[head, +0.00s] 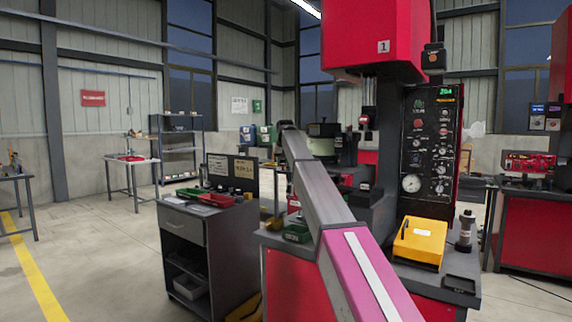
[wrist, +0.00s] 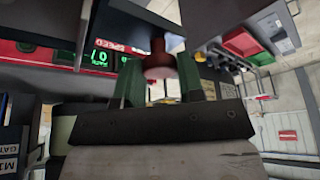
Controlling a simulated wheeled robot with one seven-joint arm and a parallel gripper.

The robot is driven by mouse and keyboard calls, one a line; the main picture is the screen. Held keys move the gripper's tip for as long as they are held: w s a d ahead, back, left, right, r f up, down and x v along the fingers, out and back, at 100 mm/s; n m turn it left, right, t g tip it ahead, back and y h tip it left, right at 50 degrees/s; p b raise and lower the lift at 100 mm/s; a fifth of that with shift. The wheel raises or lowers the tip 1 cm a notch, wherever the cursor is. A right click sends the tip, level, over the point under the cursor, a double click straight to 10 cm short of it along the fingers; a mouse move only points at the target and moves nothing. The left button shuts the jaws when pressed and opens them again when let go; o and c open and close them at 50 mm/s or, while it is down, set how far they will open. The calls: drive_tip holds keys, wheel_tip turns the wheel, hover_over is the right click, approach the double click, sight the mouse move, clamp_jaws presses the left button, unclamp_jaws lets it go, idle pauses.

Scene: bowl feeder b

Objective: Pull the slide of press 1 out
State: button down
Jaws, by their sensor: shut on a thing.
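Press 1 (head: 372,38) has a red head marked "1", with a dark control panel (head: 433,135) at its right. My grey and pink arm reaches toward the area left of the press column and covers part of the press bench. In the wrist view my gripper (wrist: 160,75) has its green fingers closed around a red knob (wrist: 159,60), which sits between the fingertips. The slide itself cannot be made out; the knob looks like its handle. In the head view my fingers and the knob are hidden by the arm.
A yellow box (head: 420,238) and a grey cylinder (head: 465,230) stand on the bench right of my arm. A dark cabinet (head: 185,255) with red and green trays stands left. Another red bench (head: 540,235) is at far right. Floor at left is open.

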drive_tip(key=shift+w+a+r, duration=0.1)
drive_tip(key=shift+w+a, duration=0.1)
drive_tip(key=c, duration=0.8)
unclamp_jaws()
drive_tip(key=shift+a, duration=0.1)
drive_tip(key=shift+o, duration=0.2)
drive_tip(key=shift+s+r, duration=0.15)
drive_tip(key=shift+r, duration=0.05)
drive_tip(key=v, duration=1)
drive_tip(key=shift+s, duration=0.15)
